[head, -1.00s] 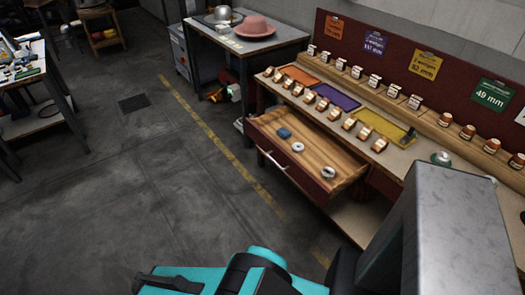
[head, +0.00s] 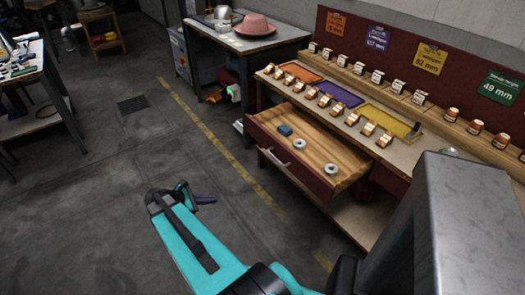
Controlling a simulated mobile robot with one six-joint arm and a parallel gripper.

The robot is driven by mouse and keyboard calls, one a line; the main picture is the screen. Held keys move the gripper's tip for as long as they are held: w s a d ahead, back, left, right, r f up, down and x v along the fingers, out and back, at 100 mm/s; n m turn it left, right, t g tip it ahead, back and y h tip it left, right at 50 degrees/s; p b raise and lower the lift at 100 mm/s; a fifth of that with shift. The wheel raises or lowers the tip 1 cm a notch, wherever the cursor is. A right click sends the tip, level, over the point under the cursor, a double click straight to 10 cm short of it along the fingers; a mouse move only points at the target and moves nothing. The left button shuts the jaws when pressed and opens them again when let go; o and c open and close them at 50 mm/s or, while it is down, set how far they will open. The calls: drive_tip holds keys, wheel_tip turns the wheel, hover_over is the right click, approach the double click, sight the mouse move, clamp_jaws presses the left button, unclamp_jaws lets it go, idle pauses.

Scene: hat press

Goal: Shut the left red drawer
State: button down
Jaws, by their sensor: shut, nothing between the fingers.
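The left red drawer (head: 307,174) is pulled out from the workbench in the head view. Its front is dark red with a pale bar handle (head: 277,158). Inside its wooden tray lie a blue block (head: 285,130) and two pale rings (head: 299,144), (head: 331,168). My gripper (head: 207,199) is at the end of my teal arm, over the floor to the left of the drawer front and apart from it. Its fingers look dark and closed together, with nothing held.
The workbench top (head: 410,153) carries orange, purple and yellow mats and rows of small copper-coloured pieces. A grey table (head: 285,35) with a pink hat (head: 258,24) stands behind. The floor (head: 120,165) left of the drawer is clear.

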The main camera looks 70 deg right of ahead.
drive_tip(key=s+d+r+n+g+h+b, duration=0.1)
drive_tip(key=s+d+r, duration=0.1)
drive_tip(key=d+r, duration=0.4)
drive_tip(key=s+d+r+n+g+h+b, duration=0.1)
drive_tip(key=s+d+r+h, duration=0.1)
drive_tip(key=d+r, duration=0.5)
drive_tip(key=d, duration=0.4)
drive_tip(key=shift+s+d+n+g, duration=0.15)
drive_tip(key=shift+s+n+g, duration=0.15)
drive_tip(key=shift+s+g, duration=0.1)
drive_tip(key=p, duration=0.2)
approach(269, 144)
drive_tip(key=x, duration=0.2)
drive_tip(key=f+x, duration=0.1)
drive_tip(key=x, duration=0.1)
drive_tip(key=shift+s, duration=0.1)
drive_tip(key=shift+x, duration=0.85)
drive_tip(key=shift+d+r+h, duration=0.15)
drive_tip(key=shift+d+h, duration=0.05)
drive_tip(key=shift+h, duration=0.1)
